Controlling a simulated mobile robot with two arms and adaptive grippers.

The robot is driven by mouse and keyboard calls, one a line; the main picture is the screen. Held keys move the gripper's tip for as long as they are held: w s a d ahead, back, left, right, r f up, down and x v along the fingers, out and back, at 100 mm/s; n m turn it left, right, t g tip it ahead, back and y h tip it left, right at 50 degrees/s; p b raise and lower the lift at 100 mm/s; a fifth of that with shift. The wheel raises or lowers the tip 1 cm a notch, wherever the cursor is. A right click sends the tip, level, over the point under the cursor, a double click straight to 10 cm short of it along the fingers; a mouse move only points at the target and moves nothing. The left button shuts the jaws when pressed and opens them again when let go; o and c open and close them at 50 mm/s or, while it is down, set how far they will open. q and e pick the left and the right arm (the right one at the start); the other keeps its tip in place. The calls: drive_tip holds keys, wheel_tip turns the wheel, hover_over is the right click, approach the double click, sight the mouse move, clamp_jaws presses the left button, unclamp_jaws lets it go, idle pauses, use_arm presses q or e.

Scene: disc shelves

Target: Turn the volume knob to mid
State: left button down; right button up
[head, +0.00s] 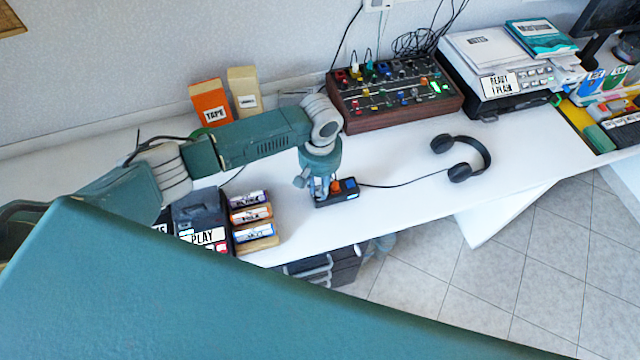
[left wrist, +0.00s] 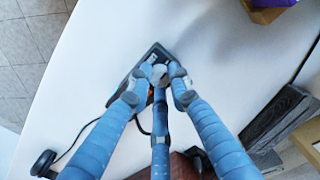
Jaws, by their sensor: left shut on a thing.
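A small black control box (head: 350,193) with a blue button lies on the white desk, a cable joining it to the headphones. It also shows in the left wrist view (left wrist: 156,52). My left gripper (head: 324,191) points down over the box. In the left wrist view its fingers (left wrist: 160,78) close around a round grey knob (left wrist: 158,71) on top of the box. An orange part (head: 336,184) shows beside the fingers in the head view. The fingers hide much of the knob, and I cannot read its setting. My right gripper is out of view.
Black headphones (head: 460,158) lie to the right. A mixer (head: 395,92) with many knobs stands behind. The desk's front edge is close to the box.

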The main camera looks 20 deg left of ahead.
use_arm(q)
drive_tip(key=m+p, duration=0.2)
drive_tip(key=m, duration=0.2)
drive_tip(key=shift+r+p, duration=0.15)
drive_tip(key=shift+p, duration=0.15)
drive_tip(key=m+p, duration=0.1)
drive_tip(key=m, duration=0.3)
drive_tip(key=shift+m+p, duration=0.3)
drive_tip(key=m+p, duration=0.1)
drive_tip(key=m, duration=0.9)
drive_tip(key=shift+m, duration=0.3)
drive_tip(key=c, duration=1.6)
unclamp_jaws()
drive_tip(key=shift+o, duration=0.2)
